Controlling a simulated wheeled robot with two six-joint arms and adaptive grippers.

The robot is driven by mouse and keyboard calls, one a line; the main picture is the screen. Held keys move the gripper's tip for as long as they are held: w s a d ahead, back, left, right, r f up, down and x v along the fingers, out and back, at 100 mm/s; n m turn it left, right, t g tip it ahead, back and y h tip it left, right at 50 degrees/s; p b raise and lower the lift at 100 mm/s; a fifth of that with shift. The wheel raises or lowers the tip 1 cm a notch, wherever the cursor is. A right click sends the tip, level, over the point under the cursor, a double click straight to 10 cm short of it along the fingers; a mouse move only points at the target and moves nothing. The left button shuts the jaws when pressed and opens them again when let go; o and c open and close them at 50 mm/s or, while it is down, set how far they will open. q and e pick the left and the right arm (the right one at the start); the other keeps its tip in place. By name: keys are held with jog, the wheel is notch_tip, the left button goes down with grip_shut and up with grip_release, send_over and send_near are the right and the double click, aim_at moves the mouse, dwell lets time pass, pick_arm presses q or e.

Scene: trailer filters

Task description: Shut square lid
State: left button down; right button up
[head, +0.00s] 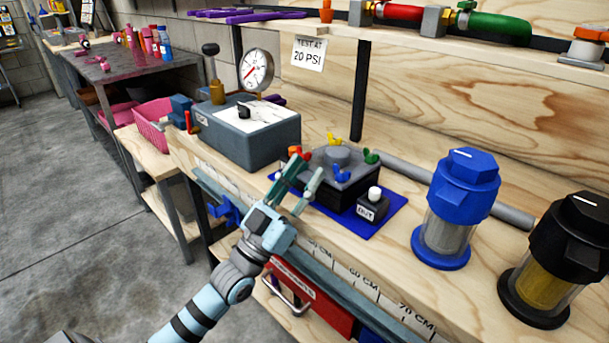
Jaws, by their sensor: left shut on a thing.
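A dark square box (318,187) with a grey square lid (354,182) stands on a blue mat (388,220) on the bench. The lid looks level on the box. Wing knobs sit around its top: yellow (333,139), green (371,157), blue (341,173) and red (296,151). My left gripper (307,168) is at the box's left corner, its fingers shut on the red knob. The fingers hide part of this knob and the lid's corner. My right gripper is not in view.
A small black TEST button box (371,207) stands at the mat's right. A grey box (247,142) with a pressure gauge (257,69) is behind left. Blue (449,235) and black (541,290) filter housings stand at right. A grey pipe (460,193) lies behind.

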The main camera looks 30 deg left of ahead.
pick_arm(q)
jog(key=shift+f, duration=0.1)
jog(key=c, duration=1.1)
grip_release()
jog(key=v, duration=1.2)
jog(key=shift+d, duration=0.1)
